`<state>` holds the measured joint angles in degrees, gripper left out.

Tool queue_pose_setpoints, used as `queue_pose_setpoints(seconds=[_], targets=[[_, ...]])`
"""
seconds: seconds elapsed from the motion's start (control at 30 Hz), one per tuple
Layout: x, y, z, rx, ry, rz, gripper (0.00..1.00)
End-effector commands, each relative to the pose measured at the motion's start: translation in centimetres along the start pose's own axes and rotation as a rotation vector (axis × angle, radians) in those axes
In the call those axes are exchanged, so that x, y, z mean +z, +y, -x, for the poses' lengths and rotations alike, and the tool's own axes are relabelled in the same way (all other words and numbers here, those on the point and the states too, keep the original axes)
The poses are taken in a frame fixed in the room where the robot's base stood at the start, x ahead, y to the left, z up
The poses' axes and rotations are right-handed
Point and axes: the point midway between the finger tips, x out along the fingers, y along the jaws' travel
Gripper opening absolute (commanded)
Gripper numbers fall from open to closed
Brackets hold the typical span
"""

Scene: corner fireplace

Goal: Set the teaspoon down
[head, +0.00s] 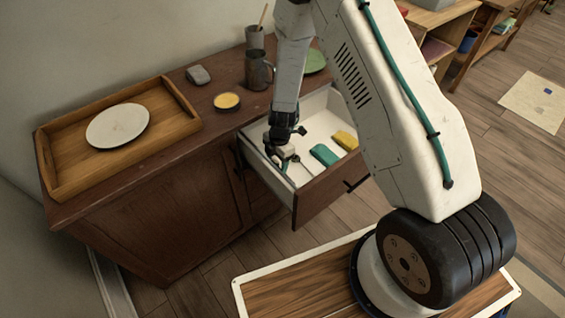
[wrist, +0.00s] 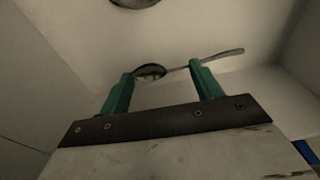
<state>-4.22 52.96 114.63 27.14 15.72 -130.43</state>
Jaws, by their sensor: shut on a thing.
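The teaspoon is a small grey metal spoon (wrist: 222,55). In the wrist view it lies across the two teal fingertips, with its bowl by the left finger and its handle reaching past the right one. My gripper (wrist: 163,76) is shut on it. In the head view my gripper (head: 284,163) is down inside the left part of the open drawer (head: 318,193), near its front wall. The spoon cannot be made out clearly there. Pale drawer surfaces show behind the spoon in the wrist view; the gap to the floor cannot be told.
A teal item (head: 324,155) and a yellow item (head: 346,140) lie in the drawer, right of my gripper. On the cabinet stand a wooden tray (head: 60,182) with a white plate (head: 117,125), a yellow-topped round dish (head: 227,101) and a dark mug (head: 259,72).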

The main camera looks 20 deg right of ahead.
Motion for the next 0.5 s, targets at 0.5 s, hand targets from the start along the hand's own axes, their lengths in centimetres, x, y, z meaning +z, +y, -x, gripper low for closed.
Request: queue_pose_setpoints(seconds=[0.5], targets=[[0.3, 0.0, -2.2, 0.000, 0.000, -0.002, 0.70]])
